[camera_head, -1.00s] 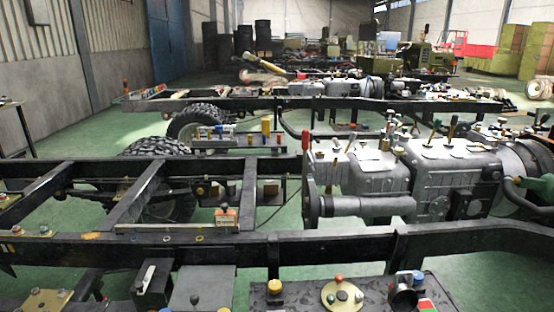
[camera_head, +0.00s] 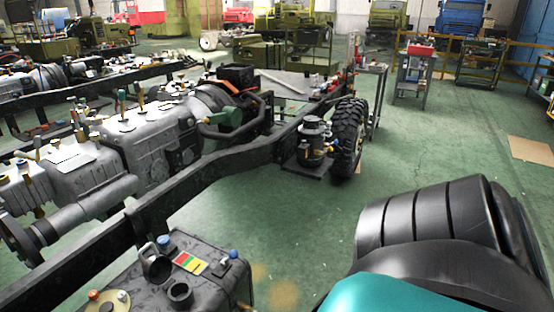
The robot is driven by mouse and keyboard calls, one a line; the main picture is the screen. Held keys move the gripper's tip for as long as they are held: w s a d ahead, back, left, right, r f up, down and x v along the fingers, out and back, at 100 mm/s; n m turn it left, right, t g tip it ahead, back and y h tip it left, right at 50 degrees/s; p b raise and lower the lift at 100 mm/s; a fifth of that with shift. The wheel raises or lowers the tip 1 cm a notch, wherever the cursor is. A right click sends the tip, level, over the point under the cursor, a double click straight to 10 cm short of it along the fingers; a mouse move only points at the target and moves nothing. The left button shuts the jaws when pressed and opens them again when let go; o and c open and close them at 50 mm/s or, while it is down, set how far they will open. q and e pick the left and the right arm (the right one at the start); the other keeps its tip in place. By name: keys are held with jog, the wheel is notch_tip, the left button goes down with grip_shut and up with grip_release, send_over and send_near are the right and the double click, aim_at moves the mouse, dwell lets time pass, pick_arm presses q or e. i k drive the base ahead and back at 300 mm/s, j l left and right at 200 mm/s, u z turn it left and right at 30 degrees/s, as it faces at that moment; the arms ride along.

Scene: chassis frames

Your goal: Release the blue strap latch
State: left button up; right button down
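A dark tank (camera_head: 208,270) sits beside the near chassis rail at the lower left. A small blue knob (camera_head: 233,254) stands on a dark fitting at the tank's right top edge. A second blue piece (camera_head: 164,240) sits on the tank's back left part. I cannot tell which of these, if either, is the strap latch, and no strap is clearly visible. Neither of my grippers is in view, and nothing is seen touching the tank.
A black chassis rail (camera_head: 205,175) runs behind the tank, with a grey engine (camera_head: 145,145) beyond it. A wheel (camera_head: 348,137) and a dark round unit (camera_head: 313,142) stand at its far end. Green floor (camera_head: 430,140) is open to the right.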

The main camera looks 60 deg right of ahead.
aim_at(233, 254)
jog(key=z, duration=1.45)
jog(key=i+l+z, duration=0.1)
jog(key=l, duration=0.25)
jog(key=i+l+z, duration=0.1)
jog(key=i+l, duration=0.2)
jog(key=l, duration=0.1)
